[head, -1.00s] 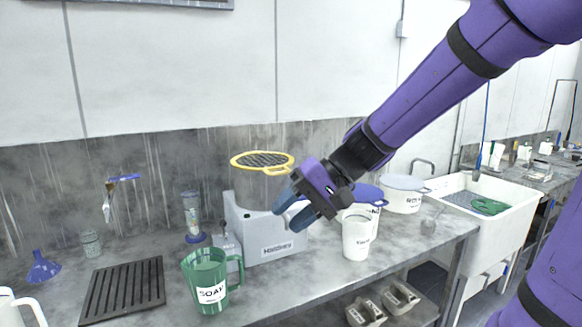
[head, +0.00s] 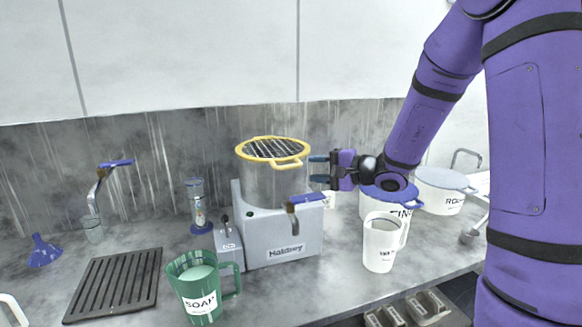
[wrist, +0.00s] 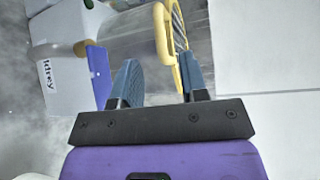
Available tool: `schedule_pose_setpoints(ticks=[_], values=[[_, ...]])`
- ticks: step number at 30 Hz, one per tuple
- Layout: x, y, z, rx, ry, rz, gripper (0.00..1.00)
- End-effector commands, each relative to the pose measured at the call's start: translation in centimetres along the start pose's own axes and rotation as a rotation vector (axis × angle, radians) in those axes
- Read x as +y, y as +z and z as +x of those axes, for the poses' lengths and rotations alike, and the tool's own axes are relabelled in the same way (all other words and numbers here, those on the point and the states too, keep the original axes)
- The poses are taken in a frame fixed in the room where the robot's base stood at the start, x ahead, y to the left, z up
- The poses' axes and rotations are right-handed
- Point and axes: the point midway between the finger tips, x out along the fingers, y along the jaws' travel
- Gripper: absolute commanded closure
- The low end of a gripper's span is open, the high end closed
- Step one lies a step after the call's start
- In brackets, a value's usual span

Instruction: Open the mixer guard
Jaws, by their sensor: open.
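The mixer (head: 285,238) is a grey machine marked "Haldney", with a steel bowl (head: 262,185) on top. Its guard (head: 256,148) is a yellow ring with a dark grille, lying flat over the bowl. A yellow handle loop (head: 289,163) sticks out at its front right. My gripper (head: 320,168) is open and empty, just right of the guard, at about the handle's height. In the wrist view, the yellow guard (wrist: 162,35) reaches in between my gripper's fingers (wrist: 158,82), close to the right finger. I cannot tell whether they touch.
A white jug (head: 381,245) and a blue-lidded pot (head: 398,197) stand to the right. A green soap mug (head: 198,290) and a dark rack (head: 115,282) are at the front left.

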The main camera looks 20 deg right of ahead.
Motion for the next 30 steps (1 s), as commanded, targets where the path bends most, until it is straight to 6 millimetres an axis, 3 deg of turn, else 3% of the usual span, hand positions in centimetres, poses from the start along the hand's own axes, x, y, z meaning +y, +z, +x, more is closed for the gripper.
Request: schedule_pose_setpoints(ticks=[6,12,18,26,27,30], values=[[0.1,0.1,4.1,-0.004,0.002,-0.001,0.6],[0.1,0.1,6.8,-0.002,0.002,0.0,0.6],[0.0,0.0,8.0,-0.002,0.001,-0.001,0.6],[0.0,0.0,8.1,-0.001,0.001,0.0,0.6],[0.0,0.0,8.1,-0.001,0.001,0.0,0.62],[0.0,0.0,8.1,-0.001,0.001,0.0,0.85]])
